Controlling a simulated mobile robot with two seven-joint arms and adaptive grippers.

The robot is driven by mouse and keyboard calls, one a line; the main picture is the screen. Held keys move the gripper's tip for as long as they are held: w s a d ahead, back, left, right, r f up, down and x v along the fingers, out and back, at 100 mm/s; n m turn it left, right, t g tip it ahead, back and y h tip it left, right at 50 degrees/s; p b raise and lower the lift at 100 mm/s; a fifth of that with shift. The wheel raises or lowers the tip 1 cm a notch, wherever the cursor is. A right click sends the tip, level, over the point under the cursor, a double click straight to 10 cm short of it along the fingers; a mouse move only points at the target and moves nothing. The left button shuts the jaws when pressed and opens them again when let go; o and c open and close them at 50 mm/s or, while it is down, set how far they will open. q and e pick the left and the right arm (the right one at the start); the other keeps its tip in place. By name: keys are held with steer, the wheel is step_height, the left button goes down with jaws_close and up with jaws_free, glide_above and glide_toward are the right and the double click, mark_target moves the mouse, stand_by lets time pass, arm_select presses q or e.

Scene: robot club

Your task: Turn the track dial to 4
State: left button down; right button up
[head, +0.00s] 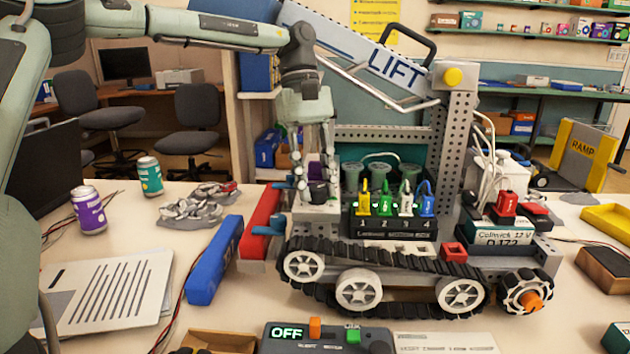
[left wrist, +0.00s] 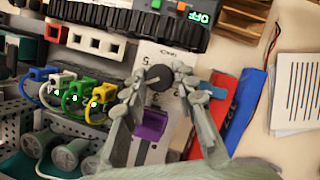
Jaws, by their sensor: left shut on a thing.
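The track dial is a small dark round knob (left wrist: 159,77) on a pale plate (left wrist: 150,52) with printed marks and numerals in the left wrist view. In the head view the knob (head: 319,192) sits on the left end of the tracked robot model, partly hidden by my fingers. My left gripper (head: 318,186) points down over it. In the left wrist view the gripper's fingertips (left wrist: 158,84) are on both sides of the knob, shut on it. I cannot tell which numeral the dial points at. My right gripper is not in view.
A purple part (left wrist: 152,125) is close beside the dial. Coloured plugs (head: 396,205) with cables stand to the right. Red (head: 262,222) and blue (head: 215,262) bars lie left of the model. A box with an OFF display (head: 287,332) is in front.

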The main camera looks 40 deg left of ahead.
arm_select(q)
steer(key=shift+m, duration=0.5)
steer(key=c, duration=1.2)
jaws_free()
steer(key=v, duration=0.7)
steer(key=shift+r, duration=0.3)
steer(key=shift+w+f, duration=0.1)
steer(key=shift+w, duration=0.05)
